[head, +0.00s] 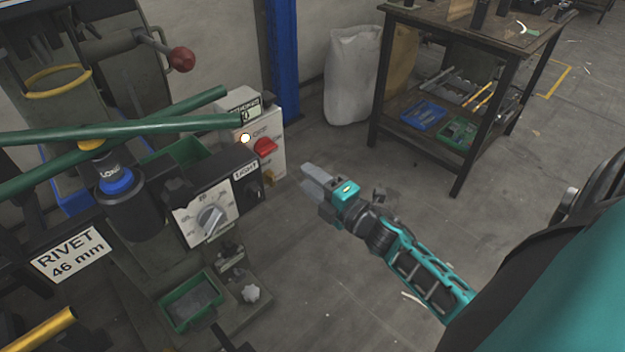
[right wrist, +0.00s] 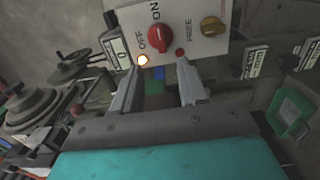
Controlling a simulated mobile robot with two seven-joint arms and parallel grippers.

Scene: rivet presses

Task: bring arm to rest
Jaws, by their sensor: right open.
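My right arm (head: 425,270) comes in from the lower right in the head view. Its gripper (head: 312,183) hangs over open floor, to the right of the rivet press's control boxes, apart from them. In the right wrist view my right gripper (right wrist: 158,88) is open, with two grey fingers spread and nothing between them. Beyond the fingertips is the white control panel (right wrist: 188,22) with a red knob (right wrist: 160,37), a yellow knob (right wrist: 212,26) and a lit lamp (right wrist: 143,60). My left gripper is not in view.
The press has a red ball handle (head: 181,59), a dial box (head: 205,222), green bars (head: 130,128) and a green bin (head: 192,300). A workbench (head: 480,28) stands behind, beside a white sack (head: 352,75) and a blue post (head: 282,60). Floor around my right gripper is mostly clear.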

